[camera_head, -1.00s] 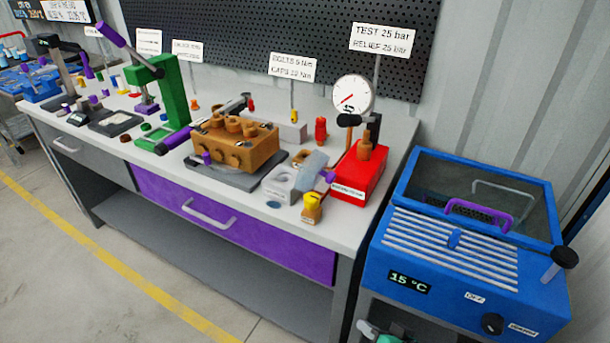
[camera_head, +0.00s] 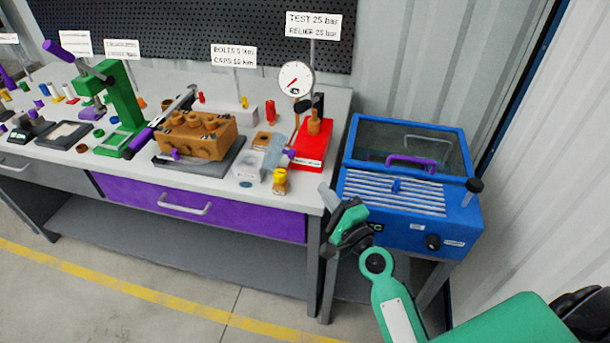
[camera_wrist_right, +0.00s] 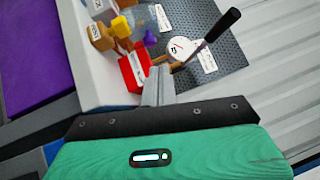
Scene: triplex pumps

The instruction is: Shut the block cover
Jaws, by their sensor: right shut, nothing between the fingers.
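A translucent grey panel with a purple tab (camera_head: 276,150), which looks like the block cover, stands tilted up by a pale block with a round opening (camera_head: 248,168) on the bench. Its hinge is too small to make out. My right gripper (camera_head: 328,198) is shut and empty, in front of the bench's right end and left of the blue machine, apart from the panel. In the right wrist view its closed pale fingers (camera_wrist_right: 156,88) point toward the red test stand (camera_wrist_right: 134,72). My left gripper is not in view.
The red stand (camera_head: 312,150) with a pressure gauge (camera_head: 296,79) is right of the panel. A small brass part with a yellow top (camera_head: 281,182) stands in front. The brown pump block (camera_head: 197,138) is left. A blue machine (camera_head: 405,215) with a purple handle (camera_head: 412,160) stands right.

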